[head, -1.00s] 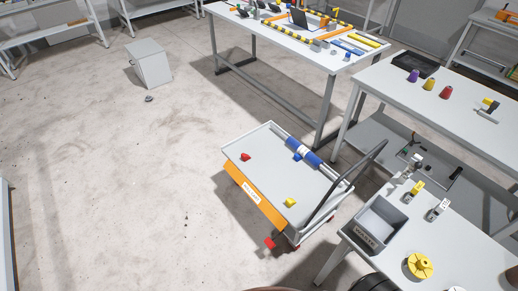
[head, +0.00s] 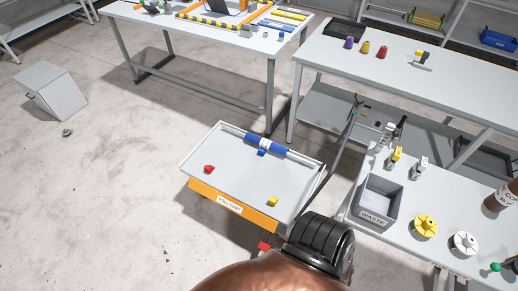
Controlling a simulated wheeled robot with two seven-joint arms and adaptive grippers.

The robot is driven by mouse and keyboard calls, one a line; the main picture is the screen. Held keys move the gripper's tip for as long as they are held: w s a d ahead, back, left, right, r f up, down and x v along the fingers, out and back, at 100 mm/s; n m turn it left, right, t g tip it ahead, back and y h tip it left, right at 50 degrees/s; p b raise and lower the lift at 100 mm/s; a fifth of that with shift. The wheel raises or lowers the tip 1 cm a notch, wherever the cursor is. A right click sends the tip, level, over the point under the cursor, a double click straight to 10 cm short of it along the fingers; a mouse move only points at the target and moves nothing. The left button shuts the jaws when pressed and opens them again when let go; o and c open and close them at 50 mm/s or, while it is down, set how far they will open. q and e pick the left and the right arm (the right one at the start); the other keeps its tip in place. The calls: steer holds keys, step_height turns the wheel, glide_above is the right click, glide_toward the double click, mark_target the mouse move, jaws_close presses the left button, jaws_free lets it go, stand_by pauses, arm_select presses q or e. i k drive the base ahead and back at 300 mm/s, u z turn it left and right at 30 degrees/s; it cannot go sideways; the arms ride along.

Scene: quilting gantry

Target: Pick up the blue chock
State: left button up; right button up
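The blue chock (head: 262,153) is a small blue block on the grey cart top (head: 236,178), right beside the roller with blue bands (head: 265,144). The roller hides part of it or touches it; I cannot tell which. A red chock (head: 209,169) lies at the left of the cart top and a yellow chock (head: 272,201) near its front right. Neither of my grippers shows. A rounded copper-coloured part and a dark ribbed part, likely of my own arm, cover the bottom middle.
A right-hand table carries a grey waste bin (head: 380,200), a yellow spool (head: 425,225) and a white spool (head: 465,243). The cart handle (head: 340,150) rises at the cart's right. Two more tables stand behind.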

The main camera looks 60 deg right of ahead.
mark_target(261, 152)
steer(key=z, duration=0.6)
steer(key=i, duration=0.9)
steer(key=z, duration=0.7)
